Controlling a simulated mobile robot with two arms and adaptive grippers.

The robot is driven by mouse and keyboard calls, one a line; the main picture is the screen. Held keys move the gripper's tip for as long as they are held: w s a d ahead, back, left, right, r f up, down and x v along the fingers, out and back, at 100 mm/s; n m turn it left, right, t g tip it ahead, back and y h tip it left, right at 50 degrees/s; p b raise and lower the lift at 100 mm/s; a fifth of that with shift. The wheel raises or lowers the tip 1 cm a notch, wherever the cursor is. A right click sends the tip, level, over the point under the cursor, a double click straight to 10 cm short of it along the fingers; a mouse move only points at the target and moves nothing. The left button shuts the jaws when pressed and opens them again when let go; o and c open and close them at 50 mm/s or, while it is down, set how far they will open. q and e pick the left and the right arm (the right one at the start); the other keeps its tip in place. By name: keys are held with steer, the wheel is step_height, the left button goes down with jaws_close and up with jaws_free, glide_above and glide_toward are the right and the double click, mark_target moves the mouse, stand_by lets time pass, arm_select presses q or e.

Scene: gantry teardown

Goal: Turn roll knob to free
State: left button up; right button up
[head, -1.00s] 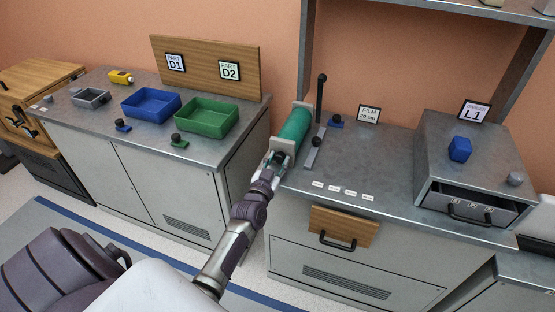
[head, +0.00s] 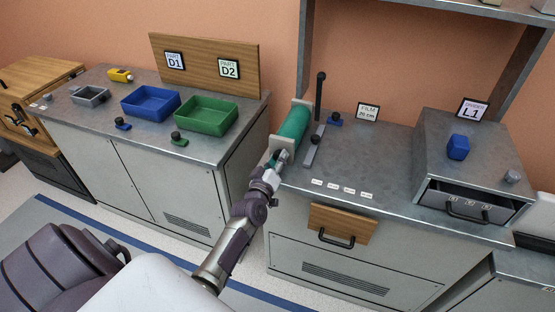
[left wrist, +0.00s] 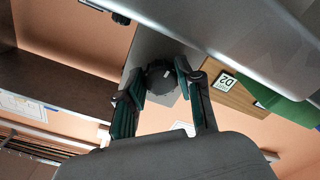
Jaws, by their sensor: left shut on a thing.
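The green film roll (head: 293,126) lies between two pale end plates at the left edge of the right-hand counter. The near end plate (head: 281,143) faces my left arm. My left gripper (head: 279,159) is at this plate. In the left wrist view the roll knob (left wrist: 160,84) is dark and round, with a small pale mark on it, in front of a grey plate (left wrist: 150,45). The fingers of my left gripper (left wrist: 159,79) stand on both sides of the knob and are shut on it. In the head view the knob is hidden by the gripper. My right gripper is not in view.
The right-hand counter holds a grey bar (head: 312,151), a black upright post (head: 319,95) and a grey box (head: 470,150) with a drawer. The left counter holds a blue bin (head: 150,112) and a green bin (head: 204,127). A gap separates the counters.

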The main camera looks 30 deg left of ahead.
arm_select(q)
steer(key=shift+n, duration=0.5)
steer(key=o, duration=1.2)
steer(key=shift+c, duration=0.2)
steer(key=v, duration=1.2)
